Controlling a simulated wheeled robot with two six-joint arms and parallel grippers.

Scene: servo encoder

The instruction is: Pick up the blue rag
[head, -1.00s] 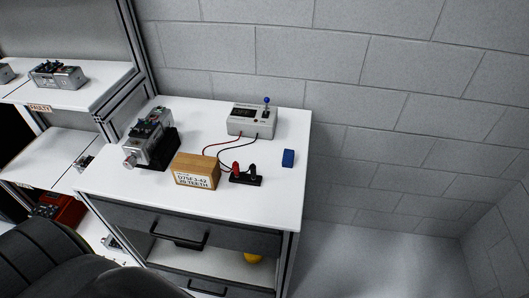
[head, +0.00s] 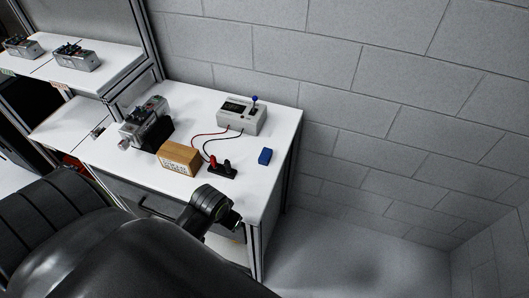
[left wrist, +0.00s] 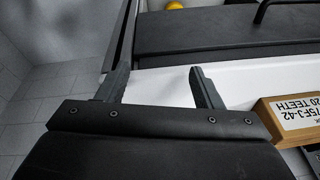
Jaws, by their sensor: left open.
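The blue rag (head: 265,156) looks like a small folded blue block. It lies flat on the white bench top near its right edge in the head view and does not show in the left wrist view. My left gripper shows in the left wrist view (left wrist: 158,68) with its two fingers spread and nothing between them. In the head view my left arm reaches in from the lower left to the bench's front edge, its wrist nearer to me than the rag and apart from it; the fingers are mostly hidden there. My right gripper is not in view.
Drawers lie below the bench front. The bench around the rag is clear.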

